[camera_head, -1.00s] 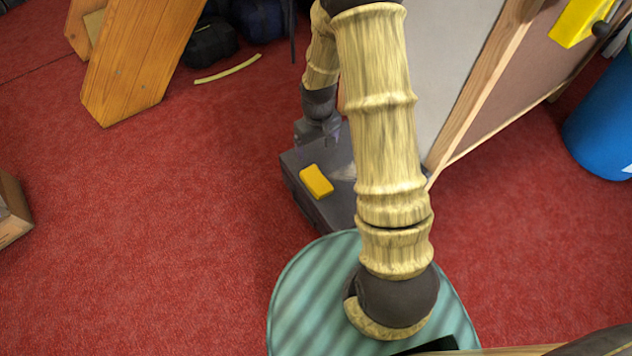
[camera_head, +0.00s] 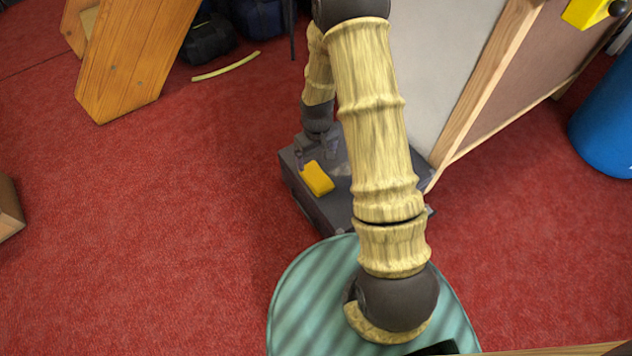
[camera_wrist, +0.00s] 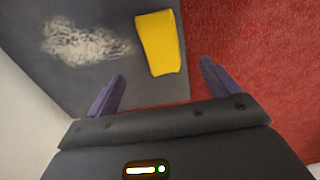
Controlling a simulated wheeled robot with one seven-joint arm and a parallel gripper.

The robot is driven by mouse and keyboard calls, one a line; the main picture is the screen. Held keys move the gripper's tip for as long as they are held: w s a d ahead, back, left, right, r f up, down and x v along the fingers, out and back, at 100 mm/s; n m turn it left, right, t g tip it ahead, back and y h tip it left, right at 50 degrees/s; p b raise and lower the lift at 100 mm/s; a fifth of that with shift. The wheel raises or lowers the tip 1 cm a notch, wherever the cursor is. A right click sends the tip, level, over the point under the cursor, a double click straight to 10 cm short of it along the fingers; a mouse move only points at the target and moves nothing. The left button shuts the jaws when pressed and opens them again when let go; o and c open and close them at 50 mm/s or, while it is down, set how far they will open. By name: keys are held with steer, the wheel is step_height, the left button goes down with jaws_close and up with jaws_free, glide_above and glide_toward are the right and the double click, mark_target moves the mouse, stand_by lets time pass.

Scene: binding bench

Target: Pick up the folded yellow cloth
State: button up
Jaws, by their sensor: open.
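The folded yellow cloth (camera_head: 317,178) lies on top of a dark grey box-like bench (camera_head: 331,212), near its left edge. In the wrist view the cloth (camera_wrist: 161,43) is ahead of my gripper (camera_wrist: 161,82), just beyond the fingertips and between their lines, closer to the right finger. My gripper is open, with nothing between its two purple-grey fingers. In the head view my gripper (camera_head: 314,160) is just behind the cloth, with its fingers pointing down near the bench top. I cannot tell its exact height above the surface.
A pale smudge (camera_wrist: 85,42) marks the bench top left of the cloth. A wood-framed panel (camera_head: 470,95) stands close on the right. A blue bin (camera_head: 603,130) is at far right. A wooden piece (camera_head: 135,60) stands at upper left. Red carpet (camera_head: 150,220) is clear on the left.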

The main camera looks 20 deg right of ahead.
steer(key=b, duration=0.3)
glide_above(316, 176)
step_height(316, 176, down, 5)
steer(key=shift+d+f, duration=0.1)
step_height(316, 176, down, 5)
steer(key=b, duration=0.4)
steer(key=shift+f+b, duration=0.1)
steer(key=shift+b, duration=0.2)
steer(key=c, duration=1.1)
